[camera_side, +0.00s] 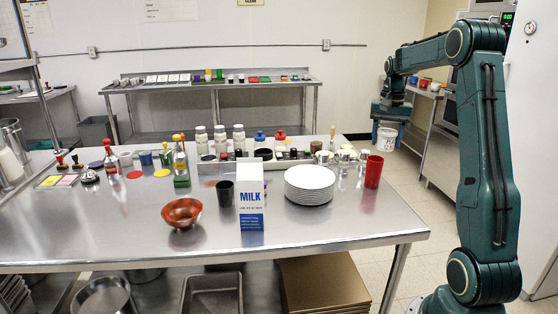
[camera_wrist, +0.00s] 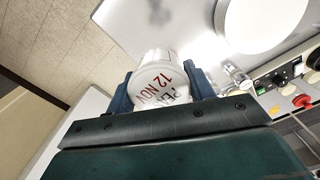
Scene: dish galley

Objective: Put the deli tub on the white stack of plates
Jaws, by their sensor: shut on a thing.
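The deli tub (camera_wrist: 160,85) is white with red lettering, including "12 NOV". In the wrist view it sits between the two blue fingers of my gripper (camera_wrist: 160,90), which is shut on it. In the side view my gripper (camera_side: 388,118) is at the right, past the table's right edge, with the white tub (camera_side: 386,138) hanging below it. The white stack of plates (camera_side: 309,186) stands on the right part of the steel table, left of my gripper. A white round at the top right of the wrist view (camera_wrist: 265,22) appears to be the stack.
A red cup (camera_side: 374,172) stands right of the plates on the table (camera_side: 330,226). A milk carton (camera_side: 250,200), dark cup (camera_side: 225,194) and red bowl (camera_side: 182,213) stand to the left. A tray of small items (camera_side: 207,170) lies behind. The front right table area is clear.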

